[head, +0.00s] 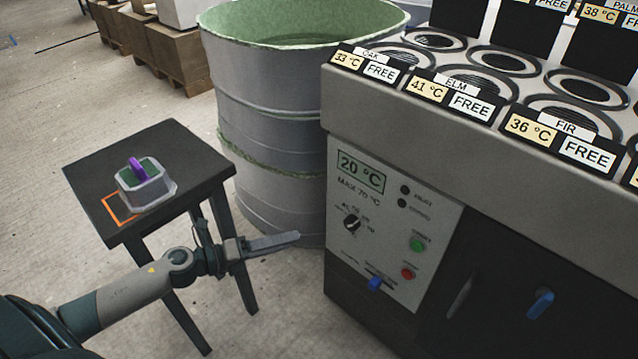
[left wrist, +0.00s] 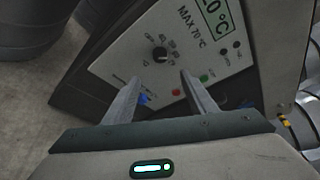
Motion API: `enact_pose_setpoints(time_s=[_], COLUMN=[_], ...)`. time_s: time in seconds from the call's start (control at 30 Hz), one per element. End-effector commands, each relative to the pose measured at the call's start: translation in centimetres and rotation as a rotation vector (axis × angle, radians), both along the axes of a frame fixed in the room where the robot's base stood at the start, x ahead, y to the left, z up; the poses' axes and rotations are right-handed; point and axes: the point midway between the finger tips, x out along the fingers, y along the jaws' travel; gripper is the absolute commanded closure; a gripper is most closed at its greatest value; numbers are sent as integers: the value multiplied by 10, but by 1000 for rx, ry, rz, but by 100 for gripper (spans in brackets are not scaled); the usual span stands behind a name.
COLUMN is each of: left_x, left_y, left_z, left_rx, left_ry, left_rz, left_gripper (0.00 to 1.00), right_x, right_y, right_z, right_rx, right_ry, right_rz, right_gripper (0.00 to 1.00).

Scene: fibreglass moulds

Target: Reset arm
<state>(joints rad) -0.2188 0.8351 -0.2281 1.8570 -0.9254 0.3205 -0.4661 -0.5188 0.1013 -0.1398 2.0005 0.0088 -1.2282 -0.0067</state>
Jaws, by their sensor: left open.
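My left gripper (head: 272,243) is in front of the grey drum, left of the machine's control panel, touching nothing that I can see. In the left wrist view its two fingers (left wrist: 158,98) are apart with nothing between them, and the control panel (left wrist: 185,55) lies beyond them. The panel (head: 388,222) reads 20 °C and MAX 70 °C, with a black knob (head: 352,223), a green button (head: 417,245), a red button (head: 407,273) and a blue slider (head: 375,284). My right gripper is not in view.
A black stool (head: 85,178) holds a grey mould (head: 150,197) with a purple piece (head: 137,168), partly over an orange outline. A large drum (head: 265,85) stands behind. The machine (head: 455,140) with labelled FREE slots fills the right. A blue handle (head: 540,303) is on its dark front.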

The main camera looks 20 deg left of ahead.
Motion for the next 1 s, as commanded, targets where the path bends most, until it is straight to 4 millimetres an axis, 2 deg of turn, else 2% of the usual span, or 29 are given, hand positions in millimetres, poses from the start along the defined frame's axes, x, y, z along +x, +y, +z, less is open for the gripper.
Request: enact_pose_setpoints(time_s=[0.27, 0.37, 0.47, 0.57, 0.67, 0.8, 0.87, 1.0], left_x=[2, 5, 7, 2, -14, -57, -80, -138], left_y=[3, 8, 17, 26, 31, 21, 11, -24], left_z=[-5, -17, -39, -75, -124, -202, -231, -288], left_rx=[-41, -122, -251, -421, -614, -870, -961, -1138], left_ry=[28, 83, 175, 303, 461, 693, 784, 983], left_rz=[39, 114, 238, 406, 602, 883, 990, 1217], left_gripper=[49, 49, 49, 49, 49, 49, 49, 49], right_x=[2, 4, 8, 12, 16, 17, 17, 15], right_y=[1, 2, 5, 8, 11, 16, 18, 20], right_z=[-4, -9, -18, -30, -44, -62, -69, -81], right_rx=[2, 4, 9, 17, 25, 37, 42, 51], right_ry=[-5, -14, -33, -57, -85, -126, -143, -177], right_rz=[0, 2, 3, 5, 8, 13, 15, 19], right_gripper=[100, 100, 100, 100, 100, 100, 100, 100])
